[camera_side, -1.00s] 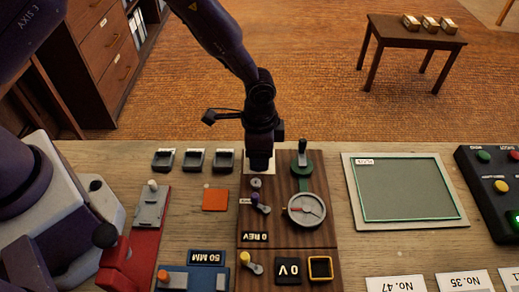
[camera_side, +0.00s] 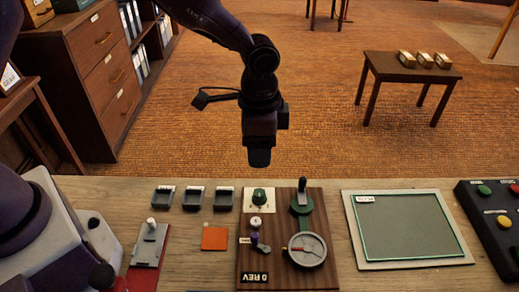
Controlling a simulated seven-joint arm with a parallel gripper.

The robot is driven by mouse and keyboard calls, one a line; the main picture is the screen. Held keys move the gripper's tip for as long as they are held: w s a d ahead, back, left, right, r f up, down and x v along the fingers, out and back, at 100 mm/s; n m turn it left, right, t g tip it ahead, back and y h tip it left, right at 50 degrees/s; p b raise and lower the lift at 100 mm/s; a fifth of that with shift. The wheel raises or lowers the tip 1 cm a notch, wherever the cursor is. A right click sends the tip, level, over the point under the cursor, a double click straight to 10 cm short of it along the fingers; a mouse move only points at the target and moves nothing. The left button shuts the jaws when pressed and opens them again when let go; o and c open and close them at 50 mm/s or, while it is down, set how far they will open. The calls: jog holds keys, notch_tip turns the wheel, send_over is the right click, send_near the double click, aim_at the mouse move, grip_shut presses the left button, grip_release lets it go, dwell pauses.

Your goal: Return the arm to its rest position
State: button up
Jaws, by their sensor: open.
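My gripper (camera_side: 259,157) hangs from my dark arm near the middle of the side view, pointing down. It is above and apart from the workbench (camera_side: 180,262), seen against the orange carpet. It holds nothing that I can see, and its fingers are too dark to tell apart. Below it in the picture is the wooden panel (camera_side: 290,277), with a green knob (camera_side: 259,196) on a pale plate, a green lever (camera_side: 302,204) with a dark handle, and a round dial (camera_side: 307,251).
Several small dark trays (camera_side: 194,198), an orange square (camera_side: 214,239) and a red-based slider unit (camera_side: 149,246) sit left of the panel. A green-framed board (camera_side: 407,228) and a button box (camera_side: 496,219) are at right. A drawer cabinet (camera_side: 95,80) stands behind left.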

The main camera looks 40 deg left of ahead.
jog(key=s+a+r+n+t, duration=0.2)
jog(key=s+a+r+n, duration=0.2)
jog(key=s+a+r, duration=0.3)
jog(key=s+a+r+n+t, duration=0.3)
jog(key=s+a+r+n, duration=0.2)
jog(key=s+a+r, duration=0.3)
jog(key=s+r, duration=0.4)
jog(key=shift+s+r+t, duration=0.15)
jog(key=shift+s+t, duration=0.15)
jog(key=shift+s, duration=0.1)
